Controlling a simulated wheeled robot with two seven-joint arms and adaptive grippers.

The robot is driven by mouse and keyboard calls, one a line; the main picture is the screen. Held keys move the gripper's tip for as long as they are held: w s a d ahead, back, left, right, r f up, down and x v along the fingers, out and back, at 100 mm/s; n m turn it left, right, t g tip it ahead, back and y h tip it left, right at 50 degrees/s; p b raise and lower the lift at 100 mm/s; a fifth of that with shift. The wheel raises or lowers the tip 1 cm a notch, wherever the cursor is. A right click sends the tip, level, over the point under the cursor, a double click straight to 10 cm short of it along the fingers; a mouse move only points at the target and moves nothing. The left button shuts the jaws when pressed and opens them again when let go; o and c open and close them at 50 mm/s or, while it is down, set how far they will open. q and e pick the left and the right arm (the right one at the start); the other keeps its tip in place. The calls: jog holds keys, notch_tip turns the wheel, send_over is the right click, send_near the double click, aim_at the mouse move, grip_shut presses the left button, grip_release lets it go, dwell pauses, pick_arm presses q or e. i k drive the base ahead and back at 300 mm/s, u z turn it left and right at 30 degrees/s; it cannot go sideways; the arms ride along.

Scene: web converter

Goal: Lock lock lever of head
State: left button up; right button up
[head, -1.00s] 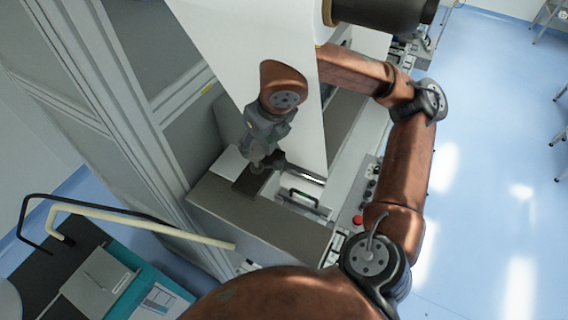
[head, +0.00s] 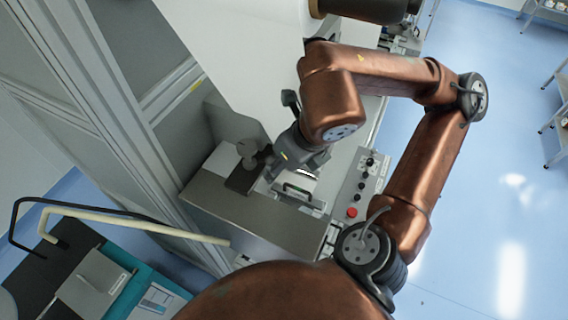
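My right arm comes in from the bottom, and its gripper (head: 276,172) points down at the machine's grey top, just right of the head. The head shows as a grey round knob on a short post (head: 247,152) over a dark block (head: 243,181). A dark rod with a rounded end (head: 290,99) stands up beside my wrist. I cannot tell whether it is the lock lever or part of my gripper. The fingertips are small and partly hidden by the wrist, so their opening does not show. My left gripper is not in view.
A slot with a dark handle (head: 298,190) lies right of the gripper. A control panel with a red button (head: 352,212) is farther right. White web material (head: 215,50) hangs behind. A bent cream rail (head: 140,222) crosses at lower left. Open floor lies right.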

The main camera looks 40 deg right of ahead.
aim_at(269, 160)
jog(key=k, duration=2)
